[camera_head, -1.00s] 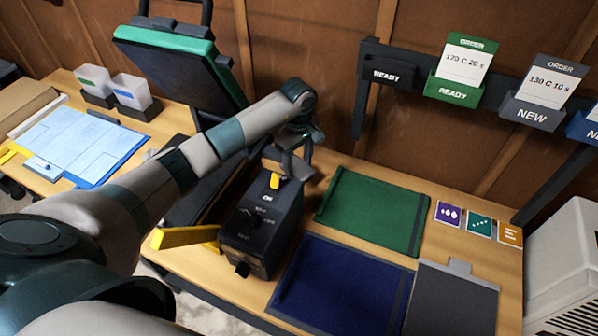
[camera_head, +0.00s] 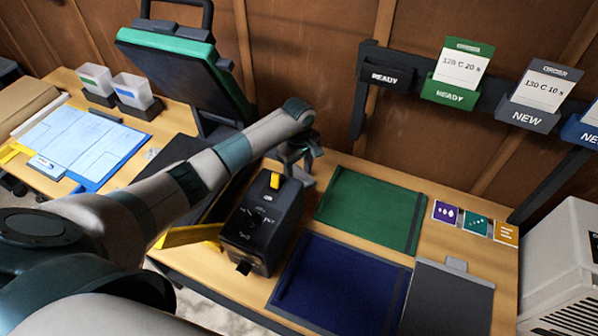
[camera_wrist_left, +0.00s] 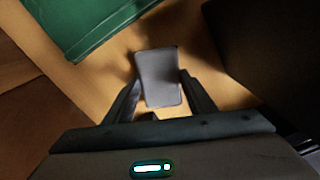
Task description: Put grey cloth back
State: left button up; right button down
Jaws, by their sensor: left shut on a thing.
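The grey cloth (camera_wrist_left: 158,77) shows in the left wrist view as a small flat grey rectangle between the two fingers. My left gripper (camera_wrist_left: 160,98) is shut on it, above or at the wooden table top; the exact height cannot be told. In the head view my left gripper (camera_head: 300,165) is just behind and right of the black control box (camera_head: 262,225), near the back edge of the table and left of the green mat. The cloth is mostly hidden there by the gripper. My right gripper is not in view.
The green mat (camera_head: 370,210) and blue mat (camera_head: 340,285) lie right of the box. A dark grey board (camera_head: 447,300) lies at front right. The open press with a green-edged lid (camera_head: 180,65) stands at left. Order holders (camera_head: 449,93) hang on the wall.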

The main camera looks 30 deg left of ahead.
aim_at(299, 177)
pick_arm(q)
jog(key=shift+f, duration=0.2)
jog(key=o, duration=0.9)
jog(key=shift+o, duration=0.2)
jog(key=shift+r, duration=0.3)
jog(key=shift+r+b, duration=0.35)
notch_tip(299, 177, up, 11)
jog(key=b, duration=0.4)
